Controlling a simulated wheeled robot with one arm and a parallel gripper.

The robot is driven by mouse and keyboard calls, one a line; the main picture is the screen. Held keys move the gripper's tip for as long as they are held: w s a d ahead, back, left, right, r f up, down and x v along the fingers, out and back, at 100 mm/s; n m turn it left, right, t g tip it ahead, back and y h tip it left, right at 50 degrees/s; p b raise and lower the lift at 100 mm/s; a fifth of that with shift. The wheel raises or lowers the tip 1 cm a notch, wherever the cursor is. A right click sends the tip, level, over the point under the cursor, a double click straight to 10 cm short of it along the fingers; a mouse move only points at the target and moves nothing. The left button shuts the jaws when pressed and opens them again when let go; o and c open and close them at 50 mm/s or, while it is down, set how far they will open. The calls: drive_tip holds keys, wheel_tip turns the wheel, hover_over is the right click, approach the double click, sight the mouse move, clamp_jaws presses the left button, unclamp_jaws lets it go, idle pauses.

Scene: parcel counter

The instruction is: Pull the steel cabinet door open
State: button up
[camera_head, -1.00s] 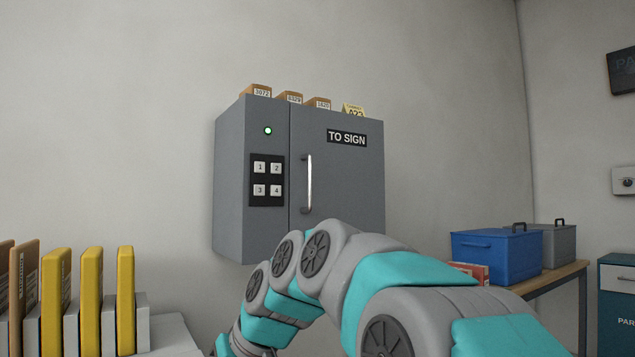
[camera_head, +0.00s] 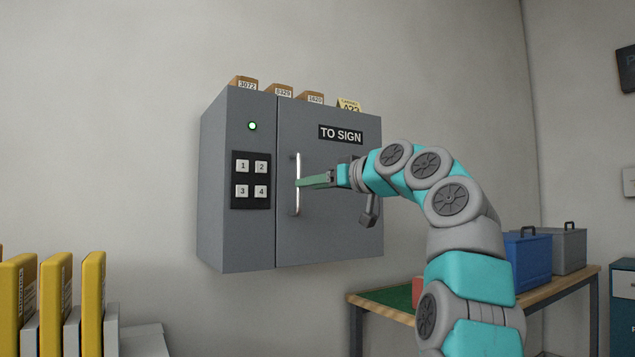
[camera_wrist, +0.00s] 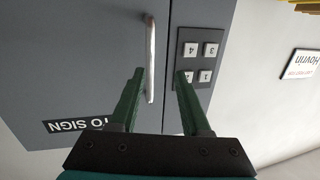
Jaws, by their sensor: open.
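The grey steel cabinet hangs on the wall, and its door (camera_head: 335,235) is closed, with a "TO SIGN" label. The bar handle (camera_head: 297,205) stands upright near the door's left edge; it also shows in the wrist view (camera_wrist: 150,60). My gripper (camera_head: 299,183) is at the handle's middle height in the head view. In the wrist view my gripper (camera_wrist: 160,75) is open, its two green fingers on either side of the handle's end, the bar nearer the left finger. Whether a finger touches the bar I cannot tell.
A keypad (camera_head: 251,180) and a lit green light (camera_head: 252,126) are left of the door. Several parcels (camera_head: 280,91) stand on top. A table with a blue box (camera_head: 527,258) is at right. Yellow binders (camera_head: 92,300) stand lower left.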

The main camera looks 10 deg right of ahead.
drive_tip(key=d+r, duration=0.1)
drive_tip(key=d, duration=0.1)
drive_tip(key=p, duration=0.4)
hover_over(299, 205)
drive_tip(key=shift+w+r+t, duration=0.15)
drive_tip(key=shift+w+t, duration=0.25)
clamp_jaws()
idle(1.1)
